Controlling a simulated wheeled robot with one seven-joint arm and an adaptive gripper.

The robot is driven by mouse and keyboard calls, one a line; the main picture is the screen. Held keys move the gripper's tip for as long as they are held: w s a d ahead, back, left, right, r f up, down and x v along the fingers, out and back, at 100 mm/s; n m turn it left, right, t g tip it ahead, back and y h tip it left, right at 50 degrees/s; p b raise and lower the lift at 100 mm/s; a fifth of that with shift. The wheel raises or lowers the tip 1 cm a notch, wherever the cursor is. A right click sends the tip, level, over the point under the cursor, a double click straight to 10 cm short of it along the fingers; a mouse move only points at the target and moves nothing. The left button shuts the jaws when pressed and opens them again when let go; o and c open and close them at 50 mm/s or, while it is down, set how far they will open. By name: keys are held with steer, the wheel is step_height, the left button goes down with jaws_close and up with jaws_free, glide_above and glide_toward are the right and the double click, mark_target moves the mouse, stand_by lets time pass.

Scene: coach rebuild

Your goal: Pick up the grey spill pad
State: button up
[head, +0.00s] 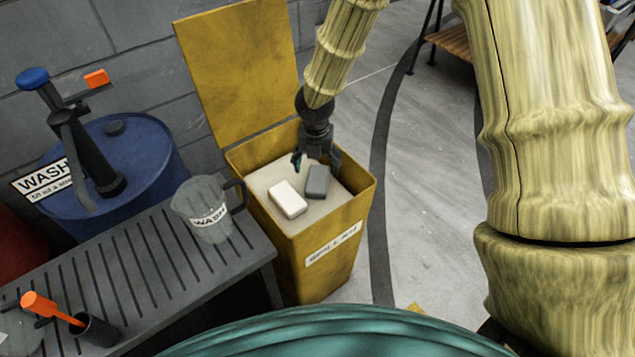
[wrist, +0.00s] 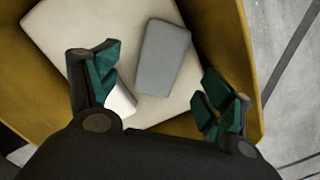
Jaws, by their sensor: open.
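The grey spill pad (head: 317,182) lies on a pale surface inside the yellow bin (head: 300,250). A white pad (head: 287,199) lies to its left in the head view. My gripper (head: 316,163) is over the bin, close to the grey pad. In the wrist view, my gripper (wrist: 163,103) is open with green-lined fingers to either side. The grey pad (wrist: 162,57) shows whole, ahead of and between the fingertips, and nothing is held. The white pad (wrist: 121,100) is partly hidden behind the left finger.
The bin's yellow lid (head: 240,72) stands open at the back. A blue drum (head: 115,170) with a pump and a grey slatted bench (head: 150,262) with a clear jug (head: 207,210) stand left. Grey floor (head: 425,200) is clear right of the bin.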

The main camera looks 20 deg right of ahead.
mark_target(318, 178)
steer(key=shift+w+d+f+b, duration=0.1)
steer(key=shift+f+b, duration=0.25)
steer(key=shift+f, duration=1.25)
steer(key=shift+d+f+b, duration=0.1)
steer(key=shift+f+b, duration=0.2)
steer(key=shift+f, duration=1.3)
steer(key=shift+c, duration=0.4)
steer(key=c, duration=1)
step_height(318, 178, up, 10)
steer(key=shift+r+p, duration=0.1)
steer(key=shift+p, duration=0.9)
